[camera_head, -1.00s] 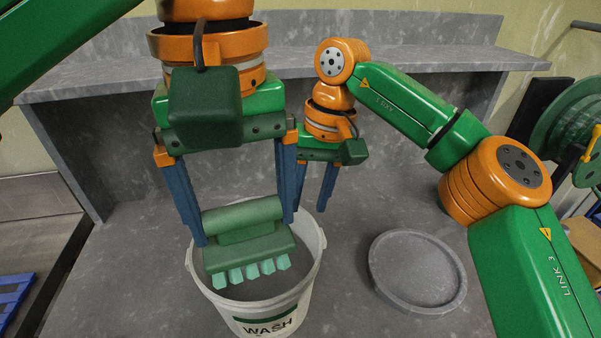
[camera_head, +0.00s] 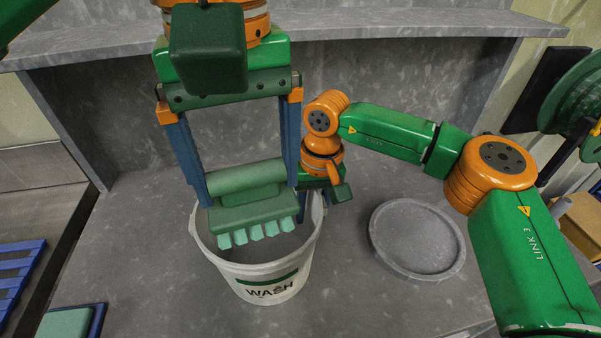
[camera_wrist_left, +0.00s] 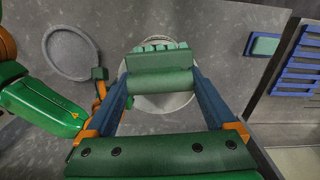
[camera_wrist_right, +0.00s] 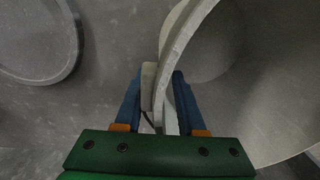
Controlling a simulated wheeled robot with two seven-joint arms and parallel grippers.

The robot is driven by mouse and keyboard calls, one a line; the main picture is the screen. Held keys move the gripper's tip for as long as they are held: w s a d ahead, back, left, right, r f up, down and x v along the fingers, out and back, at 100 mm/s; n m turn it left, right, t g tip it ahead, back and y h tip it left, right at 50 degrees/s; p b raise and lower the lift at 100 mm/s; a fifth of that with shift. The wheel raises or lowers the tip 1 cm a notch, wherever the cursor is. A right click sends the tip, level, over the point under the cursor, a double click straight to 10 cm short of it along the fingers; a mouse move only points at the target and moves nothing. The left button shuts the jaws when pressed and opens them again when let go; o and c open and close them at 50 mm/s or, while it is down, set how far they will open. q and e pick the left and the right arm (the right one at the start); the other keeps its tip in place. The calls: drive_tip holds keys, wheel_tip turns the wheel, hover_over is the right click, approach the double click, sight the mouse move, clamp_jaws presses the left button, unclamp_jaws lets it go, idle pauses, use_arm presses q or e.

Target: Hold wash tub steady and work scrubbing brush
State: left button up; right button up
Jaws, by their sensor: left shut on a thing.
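The white wash tub (camera_head: 262,285), marked "WASH", stands upright on the grey table; its rim shows in the right wrist view (camera_wrist_right: 178,48). My left gripper (camera_head: 251,196) is shut on the green scrubbing brush (camera_head: 252,214), bristles down, over the tub's mouth. The brush also shows in the left wrist view (camera_wrist_left: 161,60). My right gripper (camera_wrist_right: 158,75) is at the tub's far right side, its fingers on either side of the rim and a small grey block on it. Whether they press on it is unclear. In the head view its fingers are mostly hidden.
A round grey shallow dish or lid (camera_head: 417,240) lies on the table right of the tub. A green block in a blue tray (camera_head: 72,322) is at the front left, near a blue rack (camera_head: 15,285). A grey shelf (camera_head: 400,48) runs behind.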

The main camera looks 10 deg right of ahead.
clamp_jaws()
idle(3.4)
